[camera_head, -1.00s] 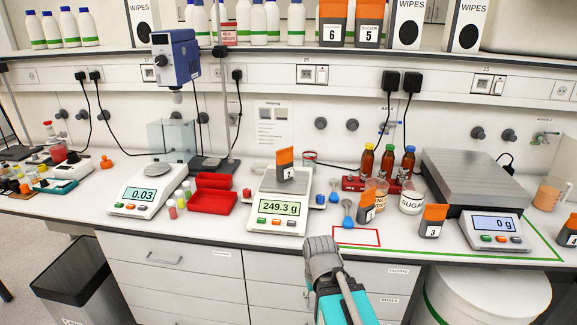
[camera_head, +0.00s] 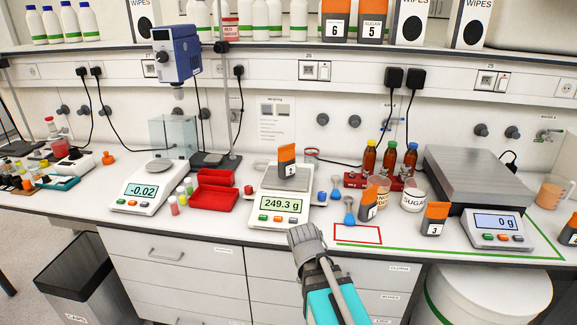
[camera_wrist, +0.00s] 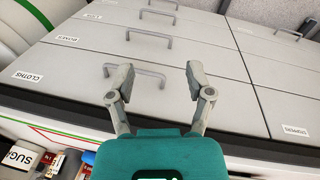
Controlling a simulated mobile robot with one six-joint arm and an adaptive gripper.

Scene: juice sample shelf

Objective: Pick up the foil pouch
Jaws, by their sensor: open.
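Several grey pouches with orange tops and number labels are in the head view. Pouch 2 (camera_head: 287,160) stands on the middle balance (camera_head: 266,200), which reads 249.3 g. Pouch 1 (camera_head: 367,204) stands on the bench by a blue spoon, and pouch 3 (camera_head: 434,218) stands farther right. Pouches 6 (camera_head: 335,22) and 5 (camera_head: 372,22) are on the shelf. I cannot tell which is the foil pouch meant. My gripper (camera_head: 303,236) is in front of the bench edge, below the middle balance. In the wrist view my gripper (camera_wrist: 158,80) is open and empty, facing the drawer fronts.
Red trays (camera_head: 213,190) sit left of the middle balance. Brown bottles (camera_head: 389,159) and a sugar jar (camera_head: 413,192) stand to the right. A red-outlined rectangle (camera_head: 358,243) on the bench is bare. A large scale (camera_head: 480,182) is at the right.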

